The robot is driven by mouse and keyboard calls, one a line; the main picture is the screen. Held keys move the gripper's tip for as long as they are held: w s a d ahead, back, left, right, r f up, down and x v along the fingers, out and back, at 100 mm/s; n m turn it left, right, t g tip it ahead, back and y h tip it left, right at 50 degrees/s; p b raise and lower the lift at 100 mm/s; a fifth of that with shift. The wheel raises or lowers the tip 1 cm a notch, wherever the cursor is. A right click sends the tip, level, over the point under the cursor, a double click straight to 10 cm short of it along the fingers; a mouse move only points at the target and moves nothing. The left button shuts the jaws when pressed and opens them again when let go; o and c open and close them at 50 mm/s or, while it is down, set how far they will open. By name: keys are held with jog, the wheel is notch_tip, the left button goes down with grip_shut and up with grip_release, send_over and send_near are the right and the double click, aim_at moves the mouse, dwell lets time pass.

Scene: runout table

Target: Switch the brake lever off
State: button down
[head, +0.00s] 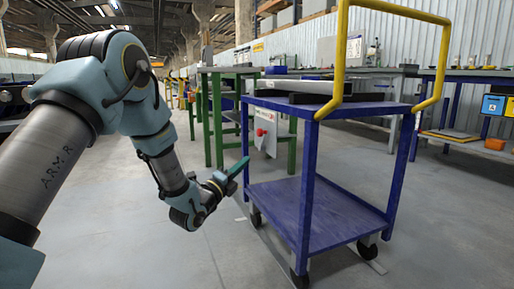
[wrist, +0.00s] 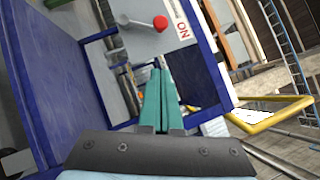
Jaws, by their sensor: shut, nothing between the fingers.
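My gripper (head: 245,162) is shut and empty, below and left of the lever in the head view. Its teal fingers (wrist: 160,78) point toward the plate, apart from the knob.
The cart has a yellow handle (head: 341,60), a lower shelf (head: 318,210) and casters. A flat grey slab (head: 300,87) lies on its top. A green-legged table (head: 205,110) stands behind. The floor at left and front is clear.

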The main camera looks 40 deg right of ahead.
jog(key=shift+w+d, duration=0.1)
jog(key=b, duration=0.4)
send_near(265, 133)
jog(key=s+d, duration=0.2)
jog(key=d, duration=0.1)
jog(key=shift+w+d+r+b, duration=0.15)
jog(key=shift+w+d+r, duration=0.05)
jog(key=shift+w, duration=0.25)
jog(key=shift+w+d+r+b, duration=0.2)
jog(key=shift+w, duration=0.25)
jog(key=shift+w+d+r+b, duration=0.15)
jog(key=shift+w+d, duration=0.05)
jog(key=shift+w, duration=0.25)
jog(key=shift+r, duration=0.15)
